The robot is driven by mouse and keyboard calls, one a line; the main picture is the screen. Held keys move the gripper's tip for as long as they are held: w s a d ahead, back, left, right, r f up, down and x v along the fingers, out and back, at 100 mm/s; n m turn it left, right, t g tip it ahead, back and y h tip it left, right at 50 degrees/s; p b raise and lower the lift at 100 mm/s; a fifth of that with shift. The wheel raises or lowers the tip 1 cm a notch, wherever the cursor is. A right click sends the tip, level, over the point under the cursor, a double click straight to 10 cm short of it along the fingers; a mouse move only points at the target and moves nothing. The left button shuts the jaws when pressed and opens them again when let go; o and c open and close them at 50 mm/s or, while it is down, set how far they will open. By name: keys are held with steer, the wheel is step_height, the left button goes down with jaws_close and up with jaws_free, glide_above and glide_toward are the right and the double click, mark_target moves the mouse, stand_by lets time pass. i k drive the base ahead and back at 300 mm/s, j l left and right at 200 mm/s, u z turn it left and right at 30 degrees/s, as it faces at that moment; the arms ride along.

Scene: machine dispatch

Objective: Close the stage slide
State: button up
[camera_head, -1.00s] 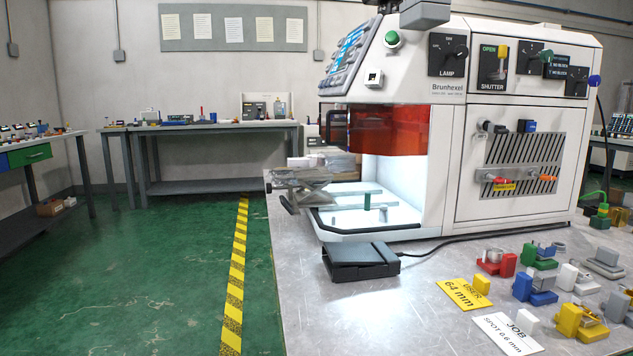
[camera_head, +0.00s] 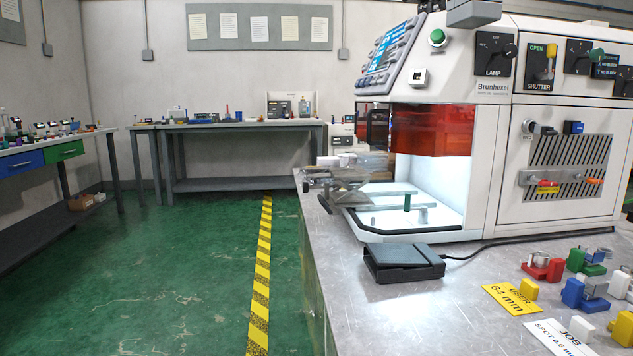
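The white Brunhexel machine (camera_head: 455,125) stands on the metal bench at the right, its orange-red window (camera_head: 432,130) above a lit, open-fronted chamber. What looks like the stage slide is a grey metal part (camera_head: 345,196) sticking out of the chamber's left side, toward the bench's left edge. Inside are pale bars and a green post (camera_head: 407,202) over the white chamber floor (camera_head: 440,218). I cannot tell from here how far the slide is out. My gripper does not show in this view.
A black foot pedal (camera_head: 402,262) with a cable lies on the bench before the chamber. Small coloured fixtures and a yellow "64 mm" card (camera_head: 510,299) are at the right. The green floor (camera_head: 180,270) left of the bench is clear, with a yellow-black stripe (camera_head: 259,290).

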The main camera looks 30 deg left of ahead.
mark_target(353, 196)
steer(key=j, duration=0.6)
steer(key=k+j, duration=0.15)
steer(key=j, duration=1.05)
steer(key=k, duration=0.05)
